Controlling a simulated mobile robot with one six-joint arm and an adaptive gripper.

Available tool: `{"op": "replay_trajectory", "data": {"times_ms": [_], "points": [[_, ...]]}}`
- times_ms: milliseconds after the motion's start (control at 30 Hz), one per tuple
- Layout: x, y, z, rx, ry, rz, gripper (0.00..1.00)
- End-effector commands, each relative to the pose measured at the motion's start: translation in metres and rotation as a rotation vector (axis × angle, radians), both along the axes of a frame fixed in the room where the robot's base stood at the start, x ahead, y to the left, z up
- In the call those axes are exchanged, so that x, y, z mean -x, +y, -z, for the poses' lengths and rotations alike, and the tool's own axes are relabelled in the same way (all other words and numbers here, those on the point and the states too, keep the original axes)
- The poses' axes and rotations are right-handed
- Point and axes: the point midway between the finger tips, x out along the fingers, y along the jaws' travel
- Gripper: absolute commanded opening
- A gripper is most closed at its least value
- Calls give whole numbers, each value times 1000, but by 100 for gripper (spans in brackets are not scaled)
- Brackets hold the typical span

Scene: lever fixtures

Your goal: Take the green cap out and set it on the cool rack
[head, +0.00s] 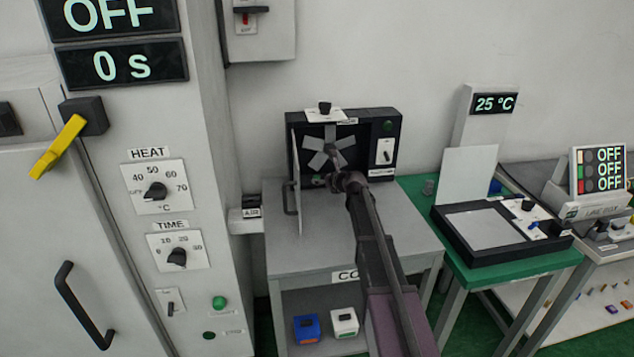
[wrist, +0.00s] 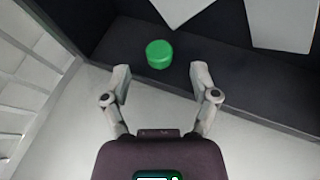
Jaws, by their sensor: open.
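The green cap (wrist: 159,54) shows in the wrist view, near a dark ledge inside the black fan box (head: 390,112). My gripper (wrist: 160,74) is open and empty. Its fingertips are just short of the cap, one on each side, and the cap is apart from both. In the head view my gripper (head: 335,182) is at the front of the fan box, and my arm hides part of the opening. The grey table (head: 410,235) under the box bears a label starting "CO", the remainder hidden by my arm. I cannot tell which thing is the cool rack.
A pale panel with a dark handle (head: 290,198) stands at the box's left side. A grey cabinet (head: 185,270) with dials is on the left. A green table (head: 470,262) with a black-framed plate is on the right. Blue and white boxes (head: 344,322) sit on the lower shelf.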

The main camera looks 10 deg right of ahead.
Motion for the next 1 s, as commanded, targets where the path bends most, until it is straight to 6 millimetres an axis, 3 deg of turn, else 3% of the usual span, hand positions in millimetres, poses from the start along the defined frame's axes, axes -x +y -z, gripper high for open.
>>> {"op": "replay_trajectory", "data": {"times_ms": [200, 767, 800, 1000], "points": [[-14, 6, 7, -1, 1, -1, 77], [-14, 6, 6, -1, 0, 0, 77], [-14, 6, 6, -1, 0, 0, 65], [-14, 6, 6, -1, 0, 0, 27]]}}
